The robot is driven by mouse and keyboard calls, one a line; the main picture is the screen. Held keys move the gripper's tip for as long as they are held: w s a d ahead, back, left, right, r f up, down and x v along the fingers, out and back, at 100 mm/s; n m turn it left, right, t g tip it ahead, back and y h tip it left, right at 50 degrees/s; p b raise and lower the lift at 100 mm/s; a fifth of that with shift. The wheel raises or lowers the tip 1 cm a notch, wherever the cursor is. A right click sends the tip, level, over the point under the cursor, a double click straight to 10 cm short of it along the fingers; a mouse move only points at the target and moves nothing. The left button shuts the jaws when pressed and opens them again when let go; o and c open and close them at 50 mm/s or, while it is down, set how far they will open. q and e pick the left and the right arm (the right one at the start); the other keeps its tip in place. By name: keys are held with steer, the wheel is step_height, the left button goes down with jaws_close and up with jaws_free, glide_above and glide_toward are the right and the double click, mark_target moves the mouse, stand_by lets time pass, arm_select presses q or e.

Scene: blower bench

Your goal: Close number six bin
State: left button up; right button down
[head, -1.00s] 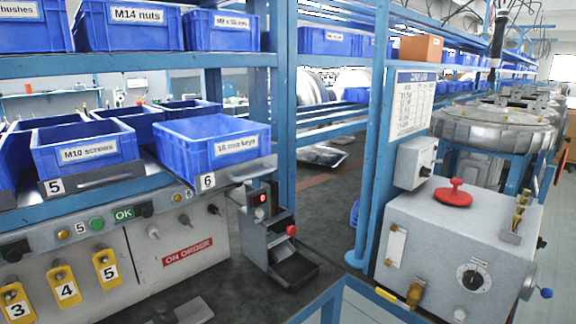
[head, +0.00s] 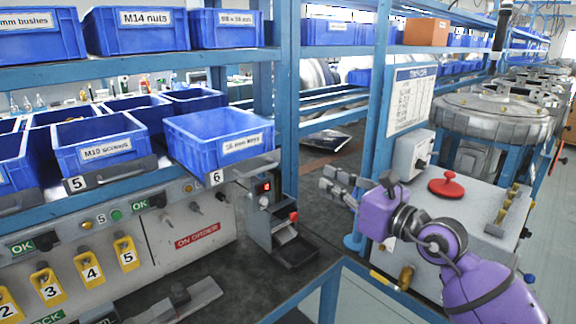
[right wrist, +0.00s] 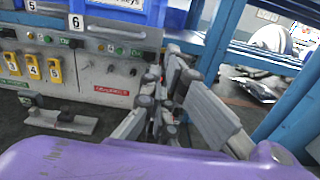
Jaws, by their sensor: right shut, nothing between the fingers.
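The number six bin is a blue open-topped box (head: 220,135) labelled "16 mm keys", on a grey pull-out tray with a "6" plate (head: 216,178). It juts out from the blue shelf, further than the number five bin (head: 100,148) at its left. In the right wrist view, the lower front of the six bin (right wrist: 125,12) shows at the top, above its grey tray handle. My right gripper (head: 328,180) is shut and empty, to the right of the bin and apart from it. My left gripper is in neither view.
A small grey device with a red knob (head: 270,205) stands on the bench below the six bin. A blue upright post (head: 374,130) stands beside my right gripper. A grey cabinet with a red knob (head: 446,185) is behind my right arm. The dark bench top (head: 215,265) has some free room.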

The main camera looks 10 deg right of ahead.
steer(key=x, duration=1.4)
steer(key=shift+f+p, duration=0.3)
steer(key=shift+f, duration=0.05)
